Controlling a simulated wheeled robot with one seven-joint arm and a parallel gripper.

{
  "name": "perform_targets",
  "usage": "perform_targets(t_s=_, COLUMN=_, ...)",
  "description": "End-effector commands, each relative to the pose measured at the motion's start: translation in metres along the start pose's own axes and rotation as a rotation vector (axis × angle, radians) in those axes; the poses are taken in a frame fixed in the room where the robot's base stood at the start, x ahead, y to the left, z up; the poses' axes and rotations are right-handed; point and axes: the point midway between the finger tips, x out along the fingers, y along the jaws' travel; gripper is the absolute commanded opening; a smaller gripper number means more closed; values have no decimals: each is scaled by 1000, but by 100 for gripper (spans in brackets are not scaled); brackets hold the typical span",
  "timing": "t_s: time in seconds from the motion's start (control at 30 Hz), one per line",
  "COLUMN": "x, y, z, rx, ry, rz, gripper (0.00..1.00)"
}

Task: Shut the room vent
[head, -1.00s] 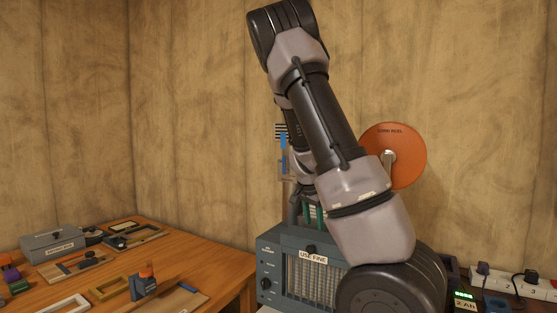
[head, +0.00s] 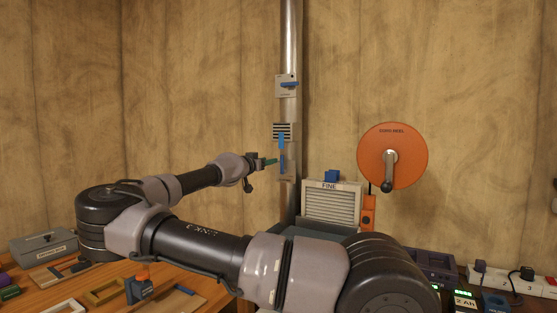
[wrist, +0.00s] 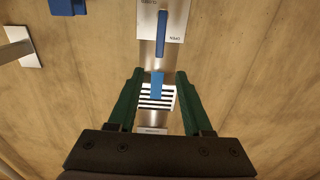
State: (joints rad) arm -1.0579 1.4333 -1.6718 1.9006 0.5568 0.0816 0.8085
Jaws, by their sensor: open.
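The striped black-and-white vent grille (head: 282,130) is on the metal duct, with a blue tab (head: 282,142) at its lower edge. The wrist view also shows the grille (wrist: 148,103), its stripes visible, and the blue tab (wrist: 157,84). My gripper (head: 270,161) is just left of the duct, lower than the grille. In the wrist view my gripper's green fingers (wrist: 157,90) are open, one on each side of the tab and grille, with nothing held. I cannot tell how far they are from the tab.
A plate with an upright blue lever (wrist: 161,34) is beside the grille. A higher plate has a sideways blue lever (head: 290,85). Right of the duct are a FINE filter panel (head: 331,207) and an orange reel (head: 410,150). The bench (head: 205,287) is cluttered at lower left.

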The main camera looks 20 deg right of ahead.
Motion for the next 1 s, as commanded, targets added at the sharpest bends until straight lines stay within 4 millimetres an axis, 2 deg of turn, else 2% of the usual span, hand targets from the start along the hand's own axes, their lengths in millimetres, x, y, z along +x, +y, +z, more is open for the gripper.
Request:
perform_targets(t_s=0.17, x=24, y=2, z=0, rx=1, ry=0, rz=3, gripper=50)
perform_targets(t_s=0.4, x=71, y=2, z=0, rx=1, ry=-1, rz=4, gripper=50)
perform_targets(t_s=0.6, x=97, y=2, z=1, rx=1, ry=-2, rz=3, gripper=50)
perform_targets(t_s=0.77, x=106, y=2, z=1, rx=1, ry=-3, rz=3, gripper=50)
perform_targets(t_s=1.0, x=106, y=1, z=1, rx=0, ry=-3, rz=2, gripper=50)
